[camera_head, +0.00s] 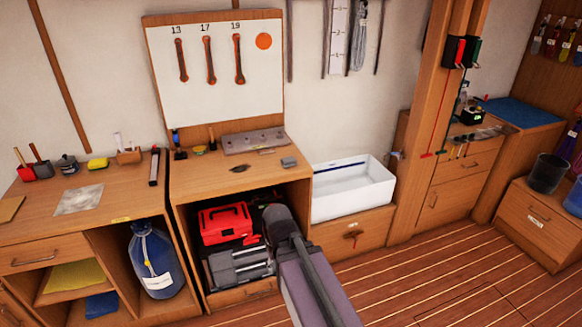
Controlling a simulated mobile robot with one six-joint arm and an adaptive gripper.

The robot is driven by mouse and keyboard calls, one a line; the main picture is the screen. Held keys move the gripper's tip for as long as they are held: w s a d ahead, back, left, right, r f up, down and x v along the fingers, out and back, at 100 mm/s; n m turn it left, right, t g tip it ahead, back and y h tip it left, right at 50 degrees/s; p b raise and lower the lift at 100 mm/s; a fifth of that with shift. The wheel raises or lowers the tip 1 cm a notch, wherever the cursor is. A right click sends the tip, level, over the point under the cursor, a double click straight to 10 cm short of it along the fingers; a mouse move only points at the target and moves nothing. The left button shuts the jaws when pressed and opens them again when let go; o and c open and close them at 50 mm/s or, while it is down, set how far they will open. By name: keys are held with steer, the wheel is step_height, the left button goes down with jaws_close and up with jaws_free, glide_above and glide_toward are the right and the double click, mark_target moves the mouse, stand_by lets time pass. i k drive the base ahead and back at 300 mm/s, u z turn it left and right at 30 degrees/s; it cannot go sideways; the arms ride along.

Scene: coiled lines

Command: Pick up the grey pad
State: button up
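A small grey block that looks like the grey pad (289,161) lies flat on the right part of the middle wooden cabinet top (215,180). It stands apart from the things around it. My arm rises from the bottom of the picture in front of this cabinet, below and in front of the pad. Its dark rounded joint is in front of the open shelf. I cannot make out my gripper or its fingers. Nothing covers the pad in this view.
A grey plate with holes (253,141) lies behind the pad. Small dark bits (240,168) lie to its left. A white open bin (352,193) stands to the right. A red toolbox (226,222) sits in the shelf below. The floor at right is clear.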

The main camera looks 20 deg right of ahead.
mark_target(289, 161)
steer(key=k, duration=1.2)
steer(key=z, duration=0.65)
steer(key=i, duration=2.15)
steer(key=u, duration=0.6)
